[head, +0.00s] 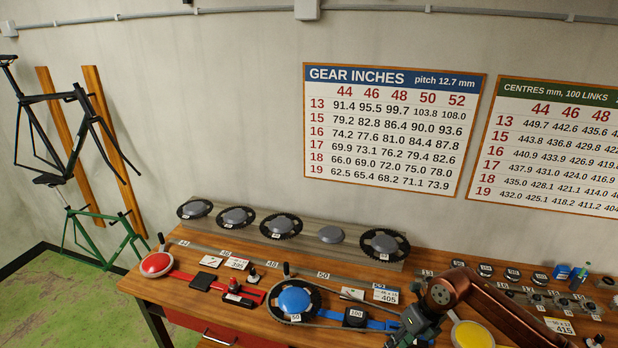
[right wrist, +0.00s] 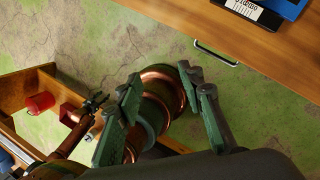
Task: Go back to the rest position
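My right arm comes in from the right in the head view, and its gripper (head: 415,325) is at the table's front edge, beside the blue disc's chainring. In the right wrist view the two green-padded fingers of my right gripper (right wrist: 165,105) stand apart with nothing between them, above the floor. My left gripper is outside the head view. A small dark gripper on a copper arm, which looks like my left one (right wrist: 96,103), shows at the left of the right wrist view. It is too small to tell if it is open.
The wooden workbench (head: 185,268) carries chainrings (head: 281,226), a red disc (head: 156,264), a blue disc (head: 294,300), a yellow disc (head: 472,335) and small parts. A drawer handle (right wrist: 216,54) sticks out from its front. A wooden box with a red cup (right wrist: 40,102) stands at left. The floor between is clear.

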